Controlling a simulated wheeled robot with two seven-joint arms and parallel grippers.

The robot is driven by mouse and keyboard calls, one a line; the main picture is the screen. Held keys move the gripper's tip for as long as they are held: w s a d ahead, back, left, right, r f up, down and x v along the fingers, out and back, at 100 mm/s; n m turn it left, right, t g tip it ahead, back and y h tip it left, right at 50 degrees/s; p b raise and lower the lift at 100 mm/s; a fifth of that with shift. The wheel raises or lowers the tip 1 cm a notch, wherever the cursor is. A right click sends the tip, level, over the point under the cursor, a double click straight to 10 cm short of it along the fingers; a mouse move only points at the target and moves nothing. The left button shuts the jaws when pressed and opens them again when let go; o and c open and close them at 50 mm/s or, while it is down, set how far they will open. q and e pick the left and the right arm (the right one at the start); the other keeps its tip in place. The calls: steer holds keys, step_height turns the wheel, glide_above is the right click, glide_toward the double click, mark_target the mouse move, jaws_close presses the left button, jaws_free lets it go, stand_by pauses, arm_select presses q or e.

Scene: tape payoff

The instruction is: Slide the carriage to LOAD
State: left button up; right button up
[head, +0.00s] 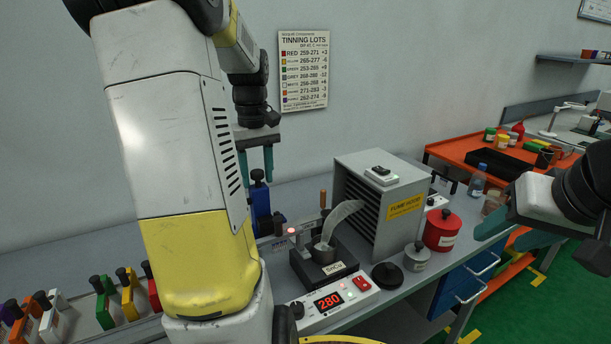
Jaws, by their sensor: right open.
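A blue upright piece with a black knob (259,198) stands on the bench behind the solder pot; it may be the carriage, but I cannot read a LOAD mark. My left arm hides much of the bench to the left of the blue piece. My right gripper (500,232) is at the right, beyond the red canister, partly hidden by its own body; it is open and away from the blue piece.
A solder pot (324,252) with a hose, and a controller (334,303) reading 280, stand mid-bench. A grey fume hood (357,205), a red canister (442,231) and a grey jar (416,257) are right. Several coloured knobbed holders (104,300) stand left. An orange bench (466,151) is behind.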

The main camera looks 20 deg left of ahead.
stand_by(0.3)
arm_select(q)
steer(key=shift+r, duration=3.45)
steer(key=shift+d, duration=0.1)
